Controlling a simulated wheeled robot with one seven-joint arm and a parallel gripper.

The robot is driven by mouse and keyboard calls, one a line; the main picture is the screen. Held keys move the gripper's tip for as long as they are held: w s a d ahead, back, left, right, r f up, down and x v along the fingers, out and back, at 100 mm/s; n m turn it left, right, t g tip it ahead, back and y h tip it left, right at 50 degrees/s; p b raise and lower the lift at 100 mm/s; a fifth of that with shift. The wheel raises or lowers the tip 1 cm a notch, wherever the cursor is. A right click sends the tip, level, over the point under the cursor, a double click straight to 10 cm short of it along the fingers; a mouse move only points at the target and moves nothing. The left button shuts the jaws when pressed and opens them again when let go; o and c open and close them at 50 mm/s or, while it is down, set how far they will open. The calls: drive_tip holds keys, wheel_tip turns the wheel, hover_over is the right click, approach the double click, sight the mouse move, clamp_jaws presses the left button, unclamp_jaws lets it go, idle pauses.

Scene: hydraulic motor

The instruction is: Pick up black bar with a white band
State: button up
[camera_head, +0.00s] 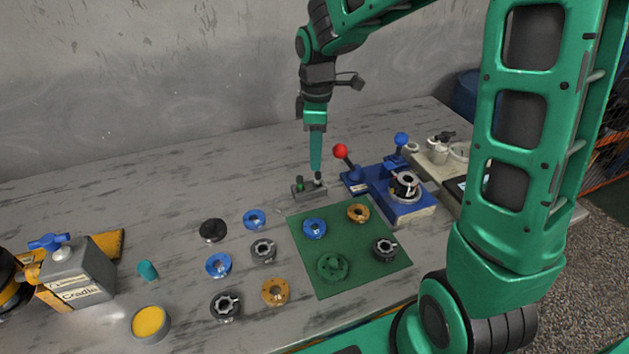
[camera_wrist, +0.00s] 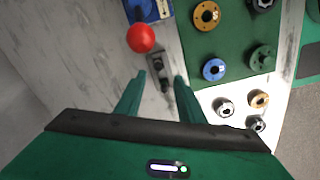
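A small dark grey holder block (camera_head: 309,189) stands on the table left of the blue fixture, with small upright pieces on it. One is a dark piece (camera_head: 318,181) right under my gripper (camera_head: 316,172); it is too small to make out a white band. Another has a green part, at the left of the block. In the wrist view the block (camera_wrist: 159,66) lies between the tips of my gripper (camera_wrist: 160,76). The two green fingers are apart with a gap between them, and I see nothing clamped. I cannot tell whether the fingers touch the dark piece.
A blue fixture (camera_head: 415,209) with red (camera_head: 340,151) and blue ball levers stands close on the right. A green mat (camera_head: 350,241) with several ring parts lies in front. More rings lie left of it. The table (camera_head: 190,190) behind and left of the block is clear.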

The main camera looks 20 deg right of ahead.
sight(318, 174)
drive_tip(key=shift+w+d+f, duration=0.1)
drive_tip(key=shift+d+f, duration=0.1)
drive_tip(key=shift+f, duration=1.7)
drive_tip(key=shift+w+d+f, duration=0.1)
drive_tip(key=shift+d+f, duration=0.05)
drive_tip(key=shift+f, duration=1.75)
clamp_jaws()
